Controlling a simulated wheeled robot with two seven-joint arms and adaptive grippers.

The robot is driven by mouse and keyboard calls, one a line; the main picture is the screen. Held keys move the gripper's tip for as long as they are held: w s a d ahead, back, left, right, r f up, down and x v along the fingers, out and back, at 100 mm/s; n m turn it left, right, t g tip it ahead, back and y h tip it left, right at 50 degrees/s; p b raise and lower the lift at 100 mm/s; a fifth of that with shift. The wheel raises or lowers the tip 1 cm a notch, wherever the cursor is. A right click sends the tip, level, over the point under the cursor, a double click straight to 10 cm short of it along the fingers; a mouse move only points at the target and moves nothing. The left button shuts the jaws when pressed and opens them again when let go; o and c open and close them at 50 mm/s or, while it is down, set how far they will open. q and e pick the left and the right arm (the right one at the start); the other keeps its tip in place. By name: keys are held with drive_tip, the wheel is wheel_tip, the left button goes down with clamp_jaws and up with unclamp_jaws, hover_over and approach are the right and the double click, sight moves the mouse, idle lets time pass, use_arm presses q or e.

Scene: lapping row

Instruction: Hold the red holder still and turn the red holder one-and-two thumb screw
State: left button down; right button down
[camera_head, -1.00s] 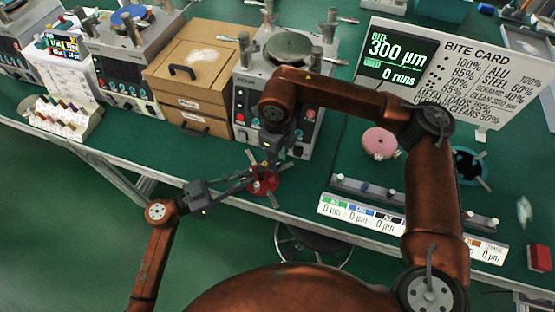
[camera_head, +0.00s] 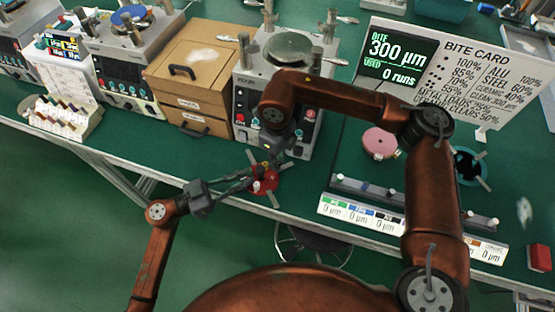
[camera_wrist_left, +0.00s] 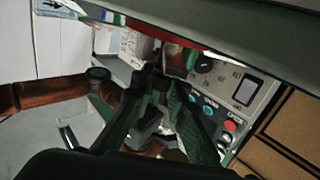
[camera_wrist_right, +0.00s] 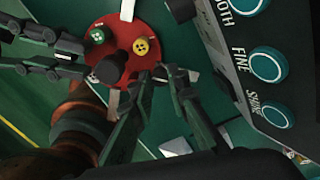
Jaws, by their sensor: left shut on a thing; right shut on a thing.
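The red holder (camera_head: 268,182) is a round disc at the front edge of the green bench, with pale arms sticking out. In the right wrist view the red holder (camera_wrist_right: 118,28) carries a green knob, a yellow knob and a dark round piece. My left gripper (camera_head: 250,180) comes in level from the left and is shut at the holder's rim, where the thumb screw sits; its fingers hide the screw. It also shows in the right wrist view (camera_wrist_right: 84,60). My right gripper (camera_wrist_right: 160,74) reaches down from above and is shut on the near rim of the holder.
A lapping machine (camera_head: 243,105) stands just behind the holder. A brown box (camera_head: 190,75) is to its left. A pink disc (camera_head: 379,143), a strip of labelled trays (camera_head: 360,212) and the bite card (camera_head: 480,75) are to the right. The bench edge runs close in front.

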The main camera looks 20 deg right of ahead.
drive_tip(key=shift+n, duration=0.3)
drive_tip(key=n, duration=0.3)
drive_tip(key=shift+n, duration=0.4)
drive_tip(key=n, duration=0.9)
drive_tip(key=shift+n, duration=2.2)
drive_tip(key=c, duration=1.8)
unclamp_jaws()
drive_tip(key=shift+c, duration=0.2)
